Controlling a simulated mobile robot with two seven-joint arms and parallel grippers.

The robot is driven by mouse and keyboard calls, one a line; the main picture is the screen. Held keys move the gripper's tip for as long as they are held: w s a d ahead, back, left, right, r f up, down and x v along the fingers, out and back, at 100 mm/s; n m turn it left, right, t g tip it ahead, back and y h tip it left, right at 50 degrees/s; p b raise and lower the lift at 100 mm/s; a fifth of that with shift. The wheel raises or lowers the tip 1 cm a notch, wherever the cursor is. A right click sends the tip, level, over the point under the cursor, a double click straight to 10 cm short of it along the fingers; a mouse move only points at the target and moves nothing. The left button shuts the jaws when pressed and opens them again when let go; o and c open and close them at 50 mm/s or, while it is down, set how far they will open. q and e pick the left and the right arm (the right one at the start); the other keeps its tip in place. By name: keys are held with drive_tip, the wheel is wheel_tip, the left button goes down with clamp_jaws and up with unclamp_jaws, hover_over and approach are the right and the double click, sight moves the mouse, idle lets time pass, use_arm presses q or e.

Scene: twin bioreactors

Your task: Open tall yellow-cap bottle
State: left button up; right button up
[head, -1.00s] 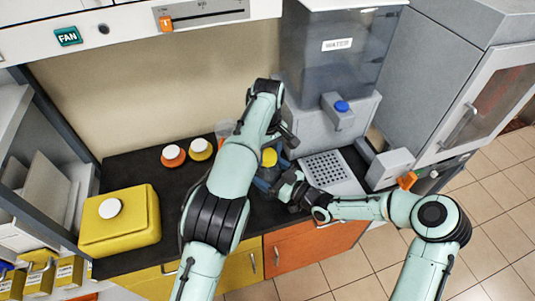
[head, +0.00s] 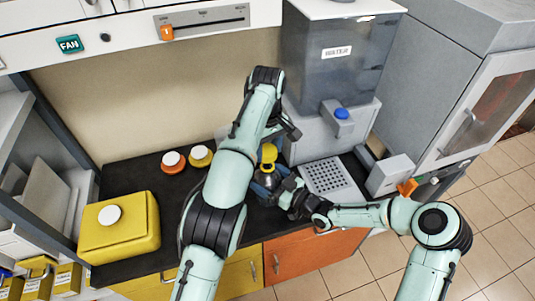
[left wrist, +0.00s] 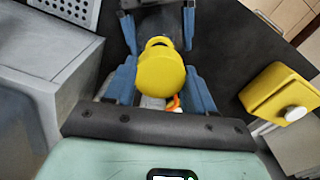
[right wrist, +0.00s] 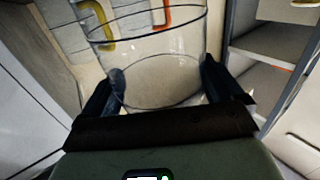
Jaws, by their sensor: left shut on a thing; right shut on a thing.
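The yellow cap (head: 268,152) shows at the middle of the counter in the head view. In the left wrist view the cap (left wrist: 161,72) sits between the blue fingers of my left gripper (left wrist: 162,88), which is shut on it. The bottle's clear body (right wrist: 160,75) fills the space between the fingers of my right gripper (right wrist: 160,85), which is shut around its sides. In the head view my right gripper (head: 268,187) holds the bottle from the right, below the cap. I cannot tell whether the cap still touches the bottle's neck.
An orange bottle (head: 173,162) and a yellow bottle (head: 200,156), both white-capped, stand at the back left. A yellow canister (head: 125,235) is at the front left. The water dispenser (head: 333,80) and its drain grille (head: 327,175) are to the right. Black counter between is clear.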

drive_tip(key=o, duration=1.7)
